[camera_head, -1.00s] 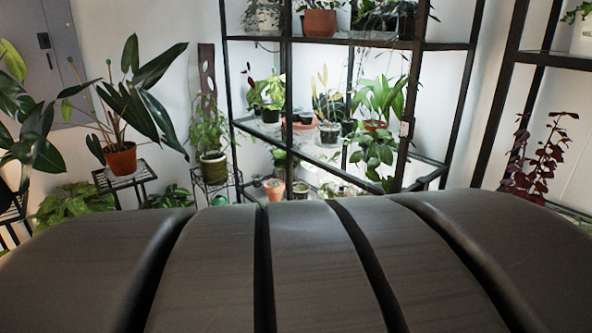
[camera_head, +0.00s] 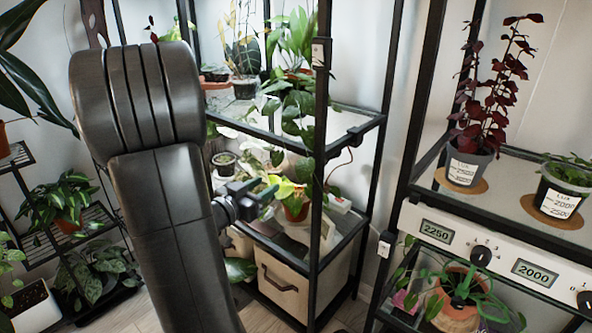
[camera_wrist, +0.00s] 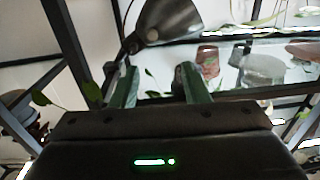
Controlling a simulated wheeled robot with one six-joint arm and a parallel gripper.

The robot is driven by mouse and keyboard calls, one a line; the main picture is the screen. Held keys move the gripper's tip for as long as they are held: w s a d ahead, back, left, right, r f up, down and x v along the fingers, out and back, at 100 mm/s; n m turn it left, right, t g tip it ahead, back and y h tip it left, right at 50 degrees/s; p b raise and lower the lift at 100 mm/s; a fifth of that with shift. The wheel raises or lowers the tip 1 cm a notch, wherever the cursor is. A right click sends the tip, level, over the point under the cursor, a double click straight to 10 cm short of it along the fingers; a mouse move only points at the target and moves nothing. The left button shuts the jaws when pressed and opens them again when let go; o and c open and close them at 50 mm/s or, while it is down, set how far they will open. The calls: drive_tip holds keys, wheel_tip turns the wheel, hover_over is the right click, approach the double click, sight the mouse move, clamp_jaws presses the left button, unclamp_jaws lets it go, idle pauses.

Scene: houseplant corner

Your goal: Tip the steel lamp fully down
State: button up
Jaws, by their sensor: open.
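The steel lamp's grey metal shade (camera_wrist: 168,22) shows at the top of the wrist view, cut off by the picture's edge, with a dark joint or stem at its left. My gripper (camera_wrist: 156,78) is open, with two green fingers apart and nothing between them. The shade is beyond the fingertips and slightly above them in the picture, apart from them. In the head view my gripper (camera_head: 264,194) is in front of the black shelf rack, among leaves. I cannot make out the lamp in the head view.
The black rack's front post (camera_head: 320,150) stands just right of my gripper. Potted plants fill its glass shelves, and a beige fabric bin (camera_head: 285,288) is below. At right, another shelf holds a red-leaved plant (camera_head: 480,100) and a white panel (camera_head: 500,262) with displays and knobs.

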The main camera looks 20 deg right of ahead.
sight(303, 165)
drive_tip(key=shift+m+g+h, duration=0.3)
drive_tip(key=shift+g, duration=0.1)
drive_tip(key=b+x, duration=0.3)
drive_tip(key=x, duration=1.1)
drive_tip(key=shift+s+d+f, duration=0.15)
drive_tip(key=shift+d, duration=0.1)
clamp_jaws()
